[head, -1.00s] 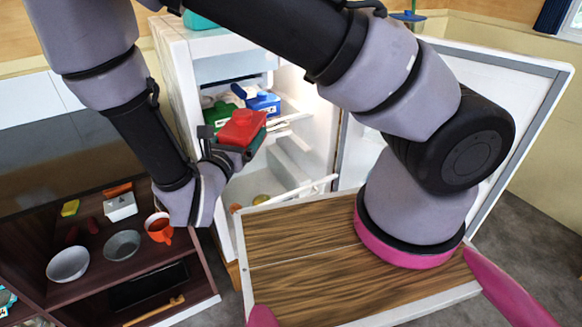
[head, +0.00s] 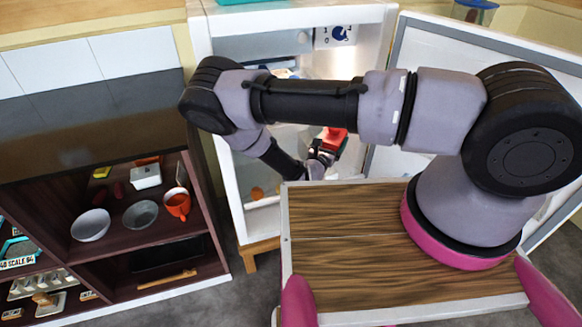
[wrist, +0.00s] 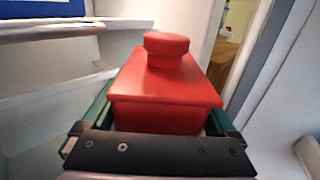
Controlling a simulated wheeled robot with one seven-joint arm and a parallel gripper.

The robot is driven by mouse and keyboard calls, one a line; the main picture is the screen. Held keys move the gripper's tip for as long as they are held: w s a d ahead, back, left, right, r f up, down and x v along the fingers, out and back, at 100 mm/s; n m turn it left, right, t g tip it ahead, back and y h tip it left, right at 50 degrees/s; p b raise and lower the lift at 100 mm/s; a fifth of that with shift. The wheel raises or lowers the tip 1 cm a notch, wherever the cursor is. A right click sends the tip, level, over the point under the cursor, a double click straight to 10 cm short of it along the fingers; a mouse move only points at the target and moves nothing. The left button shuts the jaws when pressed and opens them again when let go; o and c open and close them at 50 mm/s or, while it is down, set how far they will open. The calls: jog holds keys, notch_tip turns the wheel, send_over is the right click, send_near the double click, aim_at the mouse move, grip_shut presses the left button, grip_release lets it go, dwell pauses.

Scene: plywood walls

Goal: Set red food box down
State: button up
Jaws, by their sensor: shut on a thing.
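The red food box (wrist: 165,92) has a round red knob on top and stands upright between the jaws in the wrist view. In the head view the red food box (head: 334,137) shows small, partly behind my arm. My gripper (head: 326,152) is shut on it, and the dark jaw and green fingers show in the wrist view (wrist: 158,140). The box is inside the open fridge (head: 232,165) or at its opening; I cannot tell whether it touches a surface below.
The fridge's open door (head: 430,75) stands at the right. White shelf edges (wrist: 50,98) lie close on the left in the wrist view. A dark shelf unit (head: 120,240) at left holds bowls (head: 90,225) and an orange cup (head: 178,203).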

jog(key=shift+w+d+f, duration=0.2)
jog(key=shift+d+f, duration=0.2)
jog(key=shift+a+f, duration=0.1)
jog(key=shift+a, duration=0.15)
jog(key=s+a, duration=0.3)
jog(key=a, duration=0.6)
jog(key=s+a, duration=0.2)
jog(key=a, duration=0.7)
notch_tip(320, 180, down, 7)
jog(key=shift+s+a+r, duration=0.1)
jog(key=shift+s+r, duration=0.05)
jog(key=shift+a, duration=0.2)
jog(key=shift+f, duration=0.3)
jog(key=o, duration=1.4)
jog(key=shift+s, duration=0.1)
